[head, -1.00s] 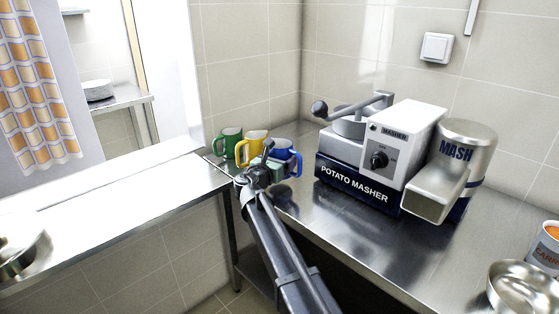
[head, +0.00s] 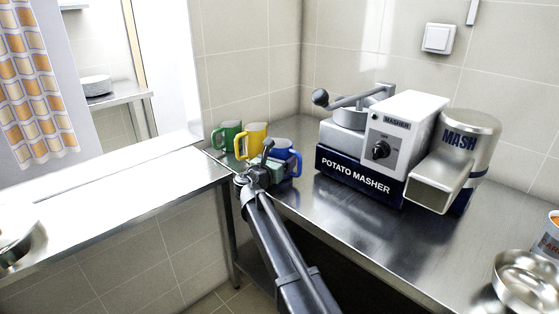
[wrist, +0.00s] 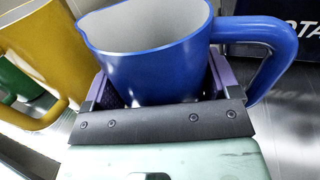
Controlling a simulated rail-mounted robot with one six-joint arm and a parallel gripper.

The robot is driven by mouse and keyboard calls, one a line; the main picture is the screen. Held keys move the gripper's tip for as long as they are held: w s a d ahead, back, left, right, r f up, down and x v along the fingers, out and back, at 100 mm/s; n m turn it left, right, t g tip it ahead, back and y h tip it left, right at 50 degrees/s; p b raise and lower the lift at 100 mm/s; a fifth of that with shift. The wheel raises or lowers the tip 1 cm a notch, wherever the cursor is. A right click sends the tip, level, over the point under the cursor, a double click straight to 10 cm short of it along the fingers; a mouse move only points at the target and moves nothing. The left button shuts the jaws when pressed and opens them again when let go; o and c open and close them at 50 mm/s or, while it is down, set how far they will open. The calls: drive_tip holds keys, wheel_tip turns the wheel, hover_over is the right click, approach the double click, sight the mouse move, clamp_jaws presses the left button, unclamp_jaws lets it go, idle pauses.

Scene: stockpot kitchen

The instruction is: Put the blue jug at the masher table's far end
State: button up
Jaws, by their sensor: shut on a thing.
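The blue jug (head: 287,155) is at the far left end of the masher table (head: 290,199), beside the yellow jug. My gripper (head: 264,168) is at the jug, mostly covering its lower front in the head view. In the wrist view the blue jug (wrist: 150,55) stands upright between my gripper's two fingers (wrist: 158,90), which are shut on its body. Its handle points right and its inside looks empty. Its base is hidden, so I cannot tell whether it touches the table.
A yellow jug (head: 254,137) and a green jug (head: 229,134) stand close to the left of the blue jug. The potato masher (head: 357,172) stands to the right. A steel bowl (head: 526,281) is at the near right. Bare tabletop lies in front of the masher.

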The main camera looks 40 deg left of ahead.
drive_tip(key=shift+f, duration=0.25)
drive_tip(key=o, duration=1.2)
drive_tip(key=shift+c, duration=0.2)
drive_tip(key=s+d, duration=0.1)
drive_tip(key=s, duration=0.9)
drive_tip(key=shift+s+d, duration=0.3)
drive_tip(key=shift+s, duration=0.05)
